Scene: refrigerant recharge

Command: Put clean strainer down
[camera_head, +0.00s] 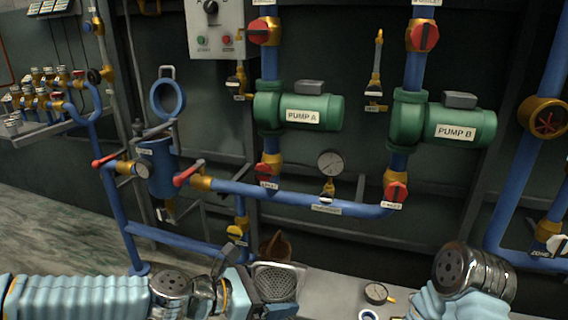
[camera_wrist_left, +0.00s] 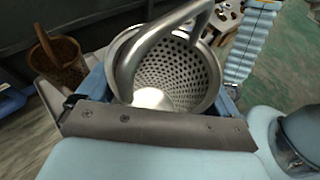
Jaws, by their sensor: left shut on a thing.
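The clean strainer (camera_wrist_left: 190,75) is a shiny perforated metal basket with a thick bar handle arching over its open mouth. My left gripper (camera_head: 262,292) is shut on it, with the jaws around its near side in the left wrist view. In the head view a perforated grey surface (camera_head: 278,284) shows at the fingertips, above the bench (camera_head: 335,288); I cannot tell if it touches the bench. A brown, dirty-looking strainer (camera_head: 275,246) stands just behind; it also shows in the left wrist view (camera_wrist_left: 60,58). My right gripper is not in view; only part of that arm shows.
A small gauge (camera_head: 376,293) and a blue ring (camera_head: 368,315) lie on the bench to the right. A blue strainer housing (camera_head: 158,170) with its round lid (camera_head: 168,98) raised stands at the left. Blue pipes (camera_head: 300,200) and green pumps (camera_head: 300,112) fill the wall behind.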

